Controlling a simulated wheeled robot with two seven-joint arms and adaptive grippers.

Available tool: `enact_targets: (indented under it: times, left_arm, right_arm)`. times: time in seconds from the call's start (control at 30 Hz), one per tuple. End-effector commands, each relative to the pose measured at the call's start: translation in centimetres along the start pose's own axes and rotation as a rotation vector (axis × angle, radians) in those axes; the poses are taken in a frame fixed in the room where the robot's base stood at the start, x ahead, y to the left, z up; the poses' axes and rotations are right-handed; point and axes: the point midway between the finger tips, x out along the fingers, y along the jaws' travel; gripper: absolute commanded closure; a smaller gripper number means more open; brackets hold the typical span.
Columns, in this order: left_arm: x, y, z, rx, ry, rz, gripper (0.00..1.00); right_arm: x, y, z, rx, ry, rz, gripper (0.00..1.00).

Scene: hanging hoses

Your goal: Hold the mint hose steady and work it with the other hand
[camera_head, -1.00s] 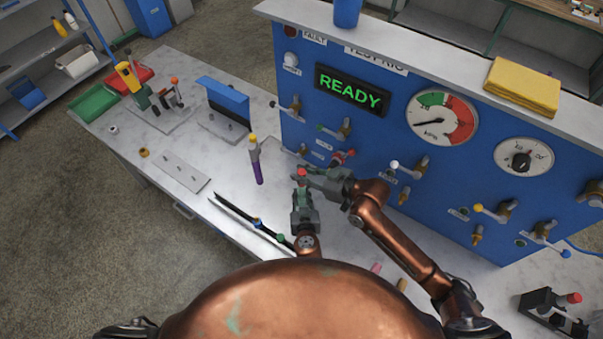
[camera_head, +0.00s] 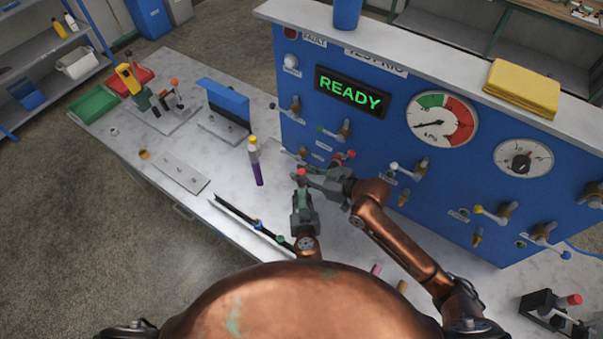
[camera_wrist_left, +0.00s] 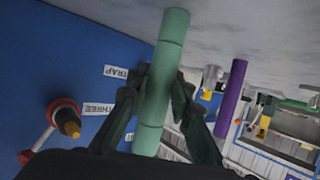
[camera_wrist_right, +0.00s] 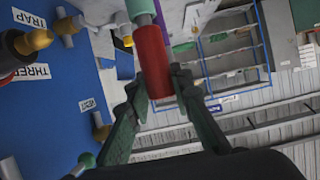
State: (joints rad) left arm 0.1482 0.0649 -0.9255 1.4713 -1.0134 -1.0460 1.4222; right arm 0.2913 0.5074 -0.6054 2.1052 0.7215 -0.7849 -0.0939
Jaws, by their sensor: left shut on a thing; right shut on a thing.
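The mint hose (camera_wrist_left: 162,80) stands between the fingers of my left gripper (camera_wrist_left: 156,88), which is shut on it in the left wrist view. My right gripper (camera_wrist_right: 156,92) is shut on a red cylindrical piece (camera_wrist_right: 152,60) in the right wrist view. Beyond the red piece are a grey metal section (camera_wrist_right: 143,19) and a mint part (camera_wrist_right: 138,7). In the head view the red top (camera_head: 301,172) shows at my right gripper (camera_head: 303,177), just above my left gripper (camera_head: 302,196). The fingers largely hide the mint hose there.
The blue test panel (camera_head: 375,150) with valves rises close on the right. A black rail (camera_head: 245,219) lies near the bench's front edge.

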Motion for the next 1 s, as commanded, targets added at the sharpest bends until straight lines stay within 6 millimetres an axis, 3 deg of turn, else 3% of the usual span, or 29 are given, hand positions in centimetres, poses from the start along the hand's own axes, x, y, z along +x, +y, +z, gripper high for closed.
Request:
enact_targets:
  times: [1.0]
  left_arm:
    - [0.0,0.0,0.0,0.000,-0.001,0.001,1.00]
  right_arm:
    - [-1.4,0.0,-3.5,-0.002,0.002,0.000,1.00]
